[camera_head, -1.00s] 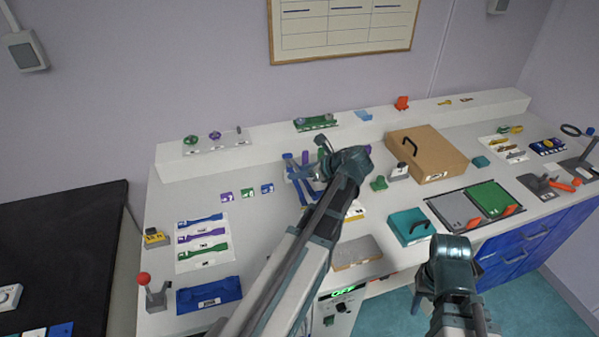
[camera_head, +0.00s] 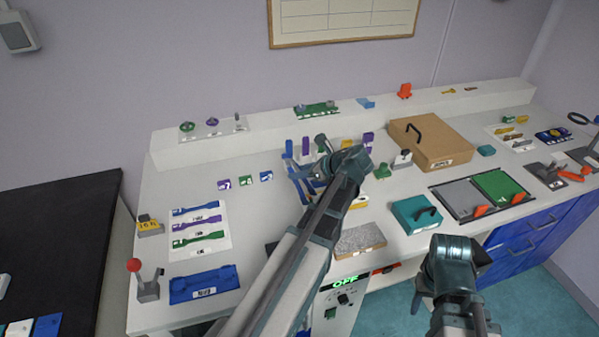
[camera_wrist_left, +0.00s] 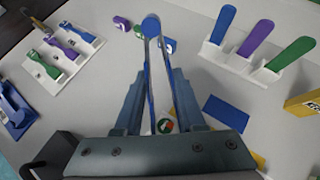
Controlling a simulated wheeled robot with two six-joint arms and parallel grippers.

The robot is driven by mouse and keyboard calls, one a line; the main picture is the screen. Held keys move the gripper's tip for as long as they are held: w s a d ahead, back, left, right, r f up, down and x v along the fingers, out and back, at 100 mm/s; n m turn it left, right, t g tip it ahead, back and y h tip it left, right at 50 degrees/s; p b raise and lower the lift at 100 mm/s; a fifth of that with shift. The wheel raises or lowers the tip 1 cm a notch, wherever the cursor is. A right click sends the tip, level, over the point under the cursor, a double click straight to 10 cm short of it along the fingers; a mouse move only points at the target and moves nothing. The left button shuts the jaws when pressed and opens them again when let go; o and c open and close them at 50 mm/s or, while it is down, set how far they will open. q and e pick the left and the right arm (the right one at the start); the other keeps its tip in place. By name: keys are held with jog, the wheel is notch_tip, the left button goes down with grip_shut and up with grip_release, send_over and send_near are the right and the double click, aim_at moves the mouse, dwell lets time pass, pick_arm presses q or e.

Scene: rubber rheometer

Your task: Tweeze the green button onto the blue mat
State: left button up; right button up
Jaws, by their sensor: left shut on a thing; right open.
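My left gripper (camera_head: 318,172) is above the middle of the bench. In the left wrist view it (camera_wrist_left: 153,78) is shut on blue tweezers (camera_wrist_left: 151,58), two thin arms running to a round blue end. Small purple (camera_head: 224,184), green (camera_head: 245,181) and blue (camera_head: 266,177) pieces lie in a row to its left; the green one may be the button. In the wrist view the green piece (camera_wrist_left: 139,29) is partly behind the tweezers' round end. A flat blue rectangle (camera_wrist_left: 226,112), perhaps the mat, lies right of the gripper. My right gripper (camera_head: 452,265) is open, low at the front.
A rack of blue, purple and green upright tools (camera_wrist_left: 265,50) stands behind the left gripper. A white card with coloured strips (camera_head: 200,232) and a blue tray (camera_head: 204,285) are left. A cardboard box (camera_head: 430,142) and teal box (camera_head: 416,214) stand right.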

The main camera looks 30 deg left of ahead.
pick_arm(q)
grip_shut()
notch_tip(320, 180, up, 12)
jog(key=p, duration=1.2)
jog(key=w+a+f+b, duration=0.1)
jog(key=w+f+b, duration=0.1)
jog(key=w, duration=1)
jog(key=shift+f+b, duration=0.3)
